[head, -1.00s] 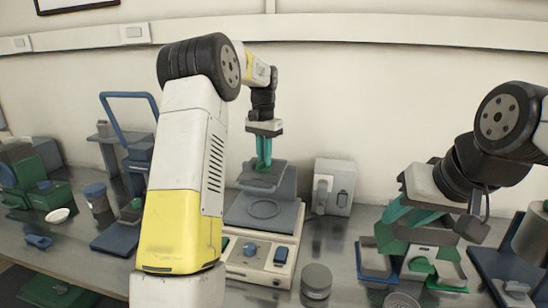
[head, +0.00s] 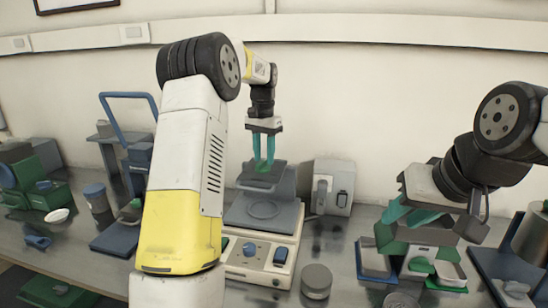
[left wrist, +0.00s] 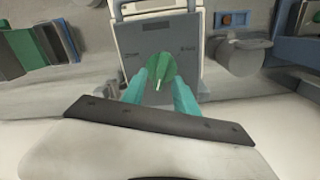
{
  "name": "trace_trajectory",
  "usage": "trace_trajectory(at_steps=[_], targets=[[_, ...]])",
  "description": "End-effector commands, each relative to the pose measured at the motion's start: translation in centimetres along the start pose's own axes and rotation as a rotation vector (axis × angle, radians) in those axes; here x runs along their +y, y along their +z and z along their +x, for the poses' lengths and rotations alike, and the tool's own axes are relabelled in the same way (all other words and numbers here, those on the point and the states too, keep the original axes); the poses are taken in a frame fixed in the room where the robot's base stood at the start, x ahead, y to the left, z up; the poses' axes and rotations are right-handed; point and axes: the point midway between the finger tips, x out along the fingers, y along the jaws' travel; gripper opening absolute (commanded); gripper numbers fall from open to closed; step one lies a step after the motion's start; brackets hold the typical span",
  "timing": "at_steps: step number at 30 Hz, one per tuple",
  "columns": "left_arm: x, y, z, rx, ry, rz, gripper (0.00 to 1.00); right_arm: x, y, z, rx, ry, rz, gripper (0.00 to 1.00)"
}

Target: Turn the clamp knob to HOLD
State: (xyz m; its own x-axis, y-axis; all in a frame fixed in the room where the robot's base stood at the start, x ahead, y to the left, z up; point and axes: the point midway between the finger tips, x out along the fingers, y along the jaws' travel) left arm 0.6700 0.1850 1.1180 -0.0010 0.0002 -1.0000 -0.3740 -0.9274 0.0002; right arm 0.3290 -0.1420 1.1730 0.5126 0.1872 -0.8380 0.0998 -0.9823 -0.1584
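The clamp knob is a green knob (left wrist: 160,67) with a pale pointer line, on the dark grey top plate (left wrist: 185,38) of a press-like unit. In the left wrist view the pointer line lies toward my gripper, near the picture's bottom side. Small labels sit left and right of the knob, too blurred to read. In the head view the knob (head: 263,168) is partly hidden by my fingers. My left gripper (head: 264,158) is above it, with its teal fingers apart on either side of the knob. My right gripper (head: 410,215) is open at the right, over a green stand.
The unit's cream base (head: 262,252) carries a blue knob and a switch. A grey lidded jar (head: 316,281) stands at its right, and a pale box (head: 333,187) behind. A blue-handled frame (head: 128,112) stands left. My left arm hides part of the bench.

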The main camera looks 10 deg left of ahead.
Motion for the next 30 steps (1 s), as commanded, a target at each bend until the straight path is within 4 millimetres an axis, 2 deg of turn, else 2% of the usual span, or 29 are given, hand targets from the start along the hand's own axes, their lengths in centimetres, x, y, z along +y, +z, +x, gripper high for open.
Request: trace_trajectory(at_steps=[6,12,25,28,30], targets=[[0.0,-0.1,-3.9,0.006,-0.002,0.0,0.35,0.0,0.0,0.0,0.0,0.0,0.0,0.33],[0.0,-0.1,-6.4,0.005,-0.001,0.0,0.35,0.0,0.0,0.0,0.0,0.0,0.0,0.33],[0.1,0.1,-7.1,0.005,-0.001,0.0,0.35,0.0,0.0,0.0,0.0,0.0,0.0,0.33],[0.5,0.9,-8.0,0.023,-0.003,-0.007,0.35,0.0,0.0,0.0,0.0,0.0,0.0,0.33],[1.1,2.1,-9.1,0.051,-0.005,-0.019,0.35,0.0,0.0,0.0,0.0,0.0,0.0,0.33]])
